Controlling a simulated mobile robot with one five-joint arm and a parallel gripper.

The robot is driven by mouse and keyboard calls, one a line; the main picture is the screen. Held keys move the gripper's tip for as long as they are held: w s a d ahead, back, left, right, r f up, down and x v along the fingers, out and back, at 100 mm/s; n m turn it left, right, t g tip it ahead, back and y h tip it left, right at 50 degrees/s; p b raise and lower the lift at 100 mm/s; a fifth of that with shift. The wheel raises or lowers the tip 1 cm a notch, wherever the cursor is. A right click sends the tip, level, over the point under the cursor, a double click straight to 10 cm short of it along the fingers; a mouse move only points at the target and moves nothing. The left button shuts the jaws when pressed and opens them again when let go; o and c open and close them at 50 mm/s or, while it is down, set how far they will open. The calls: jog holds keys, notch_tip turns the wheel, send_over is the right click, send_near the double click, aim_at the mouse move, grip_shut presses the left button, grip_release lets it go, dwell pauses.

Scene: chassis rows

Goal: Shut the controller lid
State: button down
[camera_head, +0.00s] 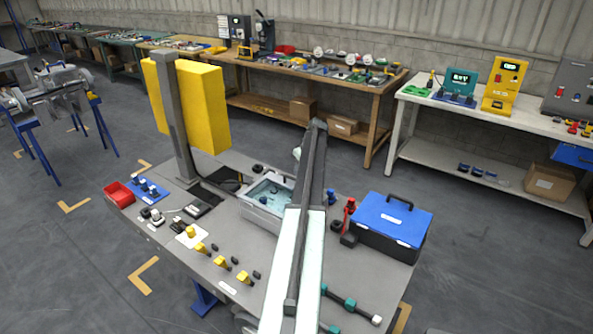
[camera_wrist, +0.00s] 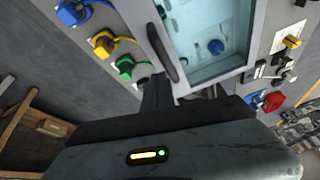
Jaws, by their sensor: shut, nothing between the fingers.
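The controller (camera_head: 258,212) is a light grey box on the table, with a pale teal windowed face, partly hidden behind my arm. A dark bar handle (camera_wrist: 161,50) runs along the frame's left side. I cannot tell how far the lid stands open. My gripper (camera_wrist: 158,92) is shut and empty, close to the handle's lower end; contact is unclear. In the head view the arm hides the fingertips.
A grey post with a yellow panel (camera_head: 205,105) stands behind the controller at left. A blue toolbox (camera_head: 392,222) is at right, and a red bin (camera_head: 119,195) at the table's left corner. Blue, yellow (camera_wrist: 104,43) and green connectors line the box's left side. Small parts lie along the front.

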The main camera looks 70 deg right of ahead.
jog(key=shift+r, duration=0.1)
jog(key=p+v, duration=0.7)
jog(key=shift+s+r, duration=0.2)
jog(key=shift+r, duration=0.05)
